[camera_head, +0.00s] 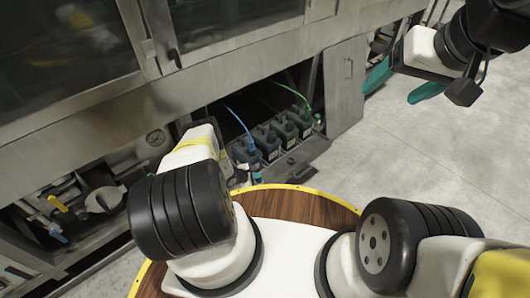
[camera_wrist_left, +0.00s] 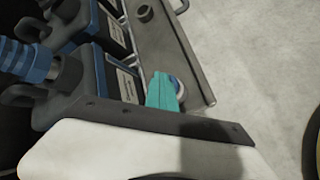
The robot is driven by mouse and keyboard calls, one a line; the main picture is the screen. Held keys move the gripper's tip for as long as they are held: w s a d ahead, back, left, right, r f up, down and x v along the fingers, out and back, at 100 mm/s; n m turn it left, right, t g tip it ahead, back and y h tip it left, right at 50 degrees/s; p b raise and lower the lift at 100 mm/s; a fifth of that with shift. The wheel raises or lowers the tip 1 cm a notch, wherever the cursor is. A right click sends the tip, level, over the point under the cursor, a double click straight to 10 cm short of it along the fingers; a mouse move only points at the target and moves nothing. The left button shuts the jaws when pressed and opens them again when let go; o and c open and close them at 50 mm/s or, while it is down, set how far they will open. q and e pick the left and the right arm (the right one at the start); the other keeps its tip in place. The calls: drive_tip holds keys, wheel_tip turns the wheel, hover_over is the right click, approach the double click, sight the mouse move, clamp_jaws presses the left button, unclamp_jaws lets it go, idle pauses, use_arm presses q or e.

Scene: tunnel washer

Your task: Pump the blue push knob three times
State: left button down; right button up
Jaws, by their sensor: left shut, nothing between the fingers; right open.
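The blue push knob (camera_wrist_left: 181,88) shows in the left wrist view as a small round piece with a blue rim on the metal ledge, partly hidden behind my left fingers. My left gripper (camera_wrist_left: 161,88) has its teal fingers shut together and empty, with the tips at the knob. I cannot tell whether they touch it. In the head view my left arm reaches down to the washer's lower bay and hides most of this spot. My right gripper (camera_head: 402,84) is open and empty, with teal fingers spread above the floor at the upper right.
Several dark canisters (camera_head: 268,143) with blue and green hoses stand in the lower bay. The metal ledge (camera_wrist_left: 168,35) runs in front of them. Pipes and yellow-handled valves (camera_head: 58,203) lie at the left. The concrete floor (camera_head: 420,150) at the right is clear.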

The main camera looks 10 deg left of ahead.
sight(257, 180)
use_arm(q)
drive_tip(key=shift+s+r, duration=0.1)
drive_tip(key=shift+r, duration=1.4)
drive_tip(key=shift+f, duration=0.1)
drive_tip(key=shift+f, duration=0.3)
drive_tip(key=shift+f, duration=1.3)
idle(0.6)
drive_tip(key=shift+r, duration=1.7)
drive_tip(key=shift+r, duration=2.5)
